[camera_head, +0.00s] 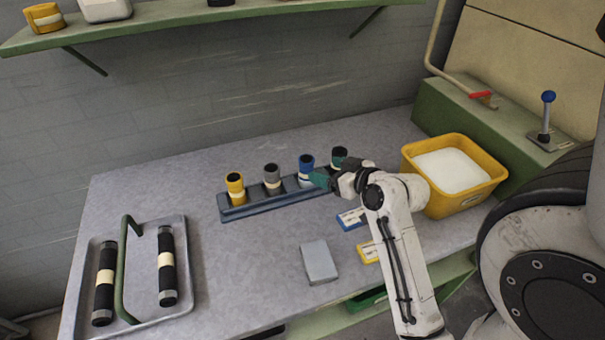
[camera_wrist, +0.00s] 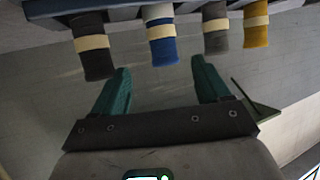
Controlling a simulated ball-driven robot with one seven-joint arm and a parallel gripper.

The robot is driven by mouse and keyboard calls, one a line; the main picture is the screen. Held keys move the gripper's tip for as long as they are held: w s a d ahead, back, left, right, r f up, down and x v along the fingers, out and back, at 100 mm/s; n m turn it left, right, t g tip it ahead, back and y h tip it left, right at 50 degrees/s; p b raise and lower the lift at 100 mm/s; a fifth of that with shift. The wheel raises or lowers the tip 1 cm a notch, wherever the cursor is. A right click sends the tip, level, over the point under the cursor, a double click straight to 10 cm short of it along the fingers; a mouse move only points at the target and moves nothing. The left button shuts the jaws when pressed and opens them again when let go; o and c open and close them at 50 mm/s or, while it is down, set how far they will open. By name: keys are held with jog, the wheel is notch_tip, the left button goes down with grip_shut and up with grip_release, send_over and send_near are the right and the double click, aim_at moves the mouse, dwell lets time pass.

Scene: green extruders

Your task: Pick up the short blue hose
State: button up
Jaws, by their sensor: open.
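The short blue hose (camera_head: 306,166) stands upright in a dark blue rack (camera_head: 260,205) on the table, with a pale band around it. In the wrist view the blue hose (camera_wrist: 163,45) appears upside down, just beyond and between the fingertips. My gripper (camera_head: 318,178) is at the rack beside the blue hose and partly overlaps it in the head view. In the wrist view my gripper (camera_wrist: 160,72) has its two green fingers spread apart with nothing between them. Contact with the hose cannot be told.
A dark hose (camera_head: 340,155), a grey hose (camera_head: 272,178) and a yellow hose (camera_head: 235,187) share the rack. A yellow bin (camera_head: 409,164) of white material stands right. A metal tray (camera_head: 190,290) with two black hoses lies left. A shelf (camera_head: 190,20) overhangs the back.

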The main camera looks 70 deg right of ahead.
aim_at(313, 166)
jog(key=x, duration=0.4)
jog(key=shift+w+d+p, duration=0.15)
jog(key=shift+w+p, duration=0.15)
jog(key=shift+p, duration=0.05)
jog(key=shift+a+p+x, duration=0.1)
jog(key=shift+p+x, duration=0.25)
jog(key=shift+x, duration=1.05)
jog(key=shift+a+p+x, duration=0.15)
jog(key=shift+p+x, duration=0.15)
jog(key=shift+x, duration=1.1)
jog(key=shift+f, duration=0.15)
jog(key=shift+c, duration=0.2)
jog(key=c, duration=1.2)
jog(key=shift+o, duration=0.2)
